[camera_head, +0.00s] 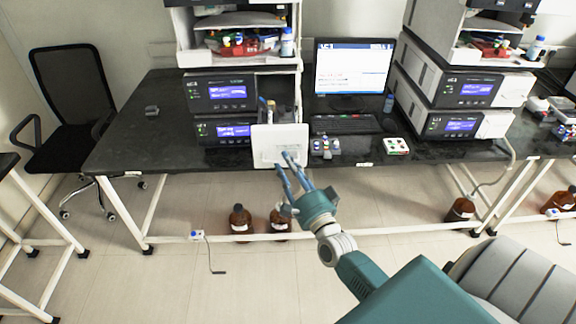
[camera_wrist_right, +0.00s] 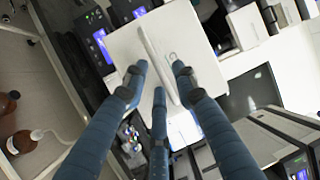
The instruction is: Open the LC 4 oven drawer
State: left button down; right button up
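The white drawer front (camera_head: 280,146) is at the lower right of the left instrument stack. It stands forward of the dark display fronts, by the bench's front edge, and a dark space with small items shows behind its top. My right gripper (camera_head: 289,172) is in front of it, fingers pointing at its lower part. In the right wrist view the white front (camera_wrist_right: 205,55) has a raised ridge handle (camera_wrist_right: 158,62). The fingers of my right gripper (camera_wrist_right: 157,80) are spread on both sides of the ridge; contact is unclear. My left gripper is out of view.
A monitor (camera_head: 352,70), keyboard (camera_head: 345,124) and small vial rack (camera_head: 396,146) are on the black bench (camera_head: 170,135). A second instrument stack (camera_head: 462,92) is at right. Brown bottles (camera_head: 240,220) stand beneath the bench.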

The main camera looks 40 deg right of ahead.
jog(key=v, duration=1.2)
jog(key=shift+d, duration=0.1)
dwell(0.4)
jog(key=s+a+f+n+g+y+b, duration=0.1)
jog(key=s+a+f+n+g, duration=0.2)
jog(key=f, duration=1)
jog(key=s+a+f+n+g+y+b, duration=0.1)
jog(key=s+a+f+n+g, duration=0.2)
jog(key=f, duration=1)
jog(key=s+a+f+n+g+y+b, duration=0.1)
jog(key=s+f+n+g, duration=0.35)
jog(key=f, duration=0.85)
jog(key=s+a+f+n+g, duration=0.1)
jog(key=s+f+n+g, duration=0.1)
jog(key=s+f, duration=0.4)
jog(key=s+a+f+n+g+b, duration=0.1)
jog(key=s+f+n, duration=0.4)
jog(key=s, duration=0.7)
jog(key=s+a+f+n+g, duration=0.3)
jog(key=s+f+n+g, duration=0.1)
jog(key=s+f, duration=0.4)
jog(key=shift+s+f+g+b, duration=0.4)
jog(key=shift+s+g, duration=0.25)
jog(key=shift+s, duration=0.3)
